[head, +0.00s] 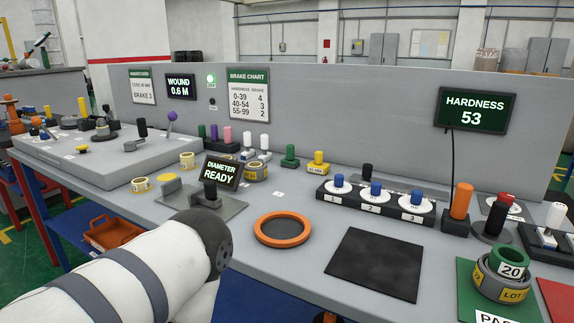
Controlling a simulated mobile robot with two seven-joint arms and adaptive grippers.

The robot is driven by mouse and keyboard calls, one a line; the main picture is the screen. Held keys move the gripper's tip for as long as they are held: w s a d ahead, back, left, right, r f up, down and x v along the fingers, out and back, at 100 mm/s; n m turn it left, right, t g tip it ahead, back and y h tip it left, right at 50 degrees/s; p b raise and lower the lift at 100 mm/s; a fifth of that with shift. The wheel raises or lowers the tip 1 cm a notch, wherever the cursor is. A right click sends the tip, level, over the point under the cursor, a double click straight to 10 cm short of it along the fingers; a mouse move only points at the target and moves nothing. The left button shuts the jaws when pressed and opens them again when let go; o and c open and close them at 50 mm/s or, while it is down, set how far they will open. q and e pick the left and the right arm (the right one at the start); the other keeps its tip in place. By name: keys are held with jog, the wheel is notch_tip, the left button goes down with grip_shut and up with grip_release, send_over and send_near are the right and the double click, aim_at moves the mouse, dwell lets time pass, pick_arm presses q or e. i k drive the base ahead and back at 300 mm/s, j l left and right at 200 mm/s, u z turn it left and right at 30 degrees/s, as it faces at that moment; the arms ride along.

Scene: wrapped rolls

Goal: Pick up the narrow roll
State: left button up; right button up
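No label in view names a narrow roll, and I cannot tell which roll it is. A grey roll with a yellow LOT label (502,288) lies on a green mat at the right, with a smaller green roll marked 20 (511,263) on top of it. A white arm of mine with grey bands comes in at the lower left and bends at a dark joint. Neither gripper is in view.
The grey bench holds an orange ring (283,229), a bare black mat (375,263) and a black block with three numbered blue-knobbed dials (376,203). Displays read DIAMETER READY (222,173) and HARDNESS 53 (474,110). Several levers and coloured knobs crowd the back and left.

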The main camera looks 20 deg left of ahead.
aim_at(254, 170)
jog(key=j+z, duration=0.7)
jog(key=j, duration=0.2)
jog(key=j+z, duration=0.35)
jog(key=j, duration=0.15)
